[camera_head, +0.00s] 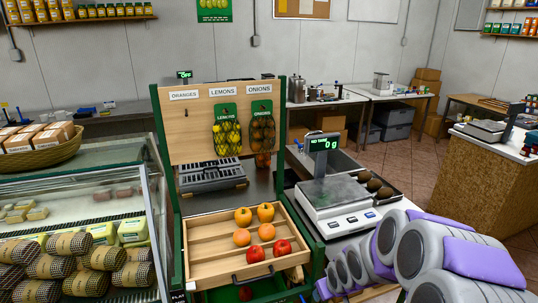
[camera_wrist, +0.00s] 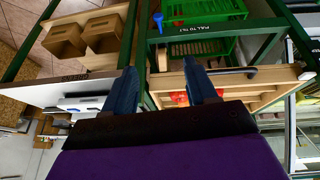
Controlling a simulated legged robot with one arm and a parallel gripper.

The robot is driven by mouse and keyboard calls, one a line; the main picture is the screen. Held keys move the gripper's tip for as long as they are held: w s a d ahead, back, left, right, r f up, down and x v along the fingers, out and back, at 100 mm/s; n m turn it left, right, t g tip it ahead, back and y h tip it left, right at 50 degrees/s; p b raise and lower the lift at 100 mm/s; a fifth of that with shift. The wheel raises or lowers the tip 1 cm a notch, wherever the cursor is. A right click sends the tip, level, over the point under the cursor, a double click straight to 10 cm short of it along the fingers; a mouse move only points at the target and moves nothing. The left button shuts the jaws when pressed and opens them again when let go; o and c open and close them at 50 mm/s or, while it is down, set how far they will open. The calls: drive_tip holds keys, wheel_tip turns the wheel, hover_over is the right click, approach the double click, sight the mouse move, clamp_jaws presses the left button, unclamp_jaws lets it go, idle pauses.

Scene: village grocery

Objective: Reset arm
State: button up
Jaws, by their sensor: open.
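My gripper (camera_wrist: 162,85) shows in the wrist view with its two blue fingers apart and nothing between them. In the head view my grey and purple arm (camera_head: 420,255) is folded at the lower right; its gripper cannot be made out there. The wrist view is turned so that the wooden drawer (camera_wrist: 262,82) appears at the right, beyond the fingers. In the head view the drawer (camera_head: 205,276) is pulled out and holds orange and red fruits (camera_head: 256,254) in its slots.
A scale (camera_head: 335,195) reading 0 g stands right of the drawer. A glass chiller (camera_head: 150,225) with wrapped goods is at the left. Nets of lemons (camera_head: 227,138) and onions (camera_head: 263,133) hang on a wooden board (camera_head: 190,150). Tiled floor (camera_head: 400,165) is clear behind the scale.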

drive_tip(key=s+a+r+m+g, duration=0.1)
drive_tip(key=s+r, duration=0.4)
drive_tip(key=s, duration=0.6)
drive_tip(key=s+a+r+m+g, duration=0.1)
drive_tip(key=s+r+g, duration=0.2)
drive_tip(key=s, duration=0.9)
drive_tip(key=s+r+m+g, duration=0.2)
drive_tip(key=s+r, duration=0.4)
drive_tip(key=s, duration=0.6)
drive_tip(key=shift+s+a+r+g+h, duration=0.15)
drive_tip(key=shift+a+r+g+h, duration=0.15)
drive_tip(key=shift+a+r+h, duration=0.1)
drive_tip(key=shift+c, duration=0.3)
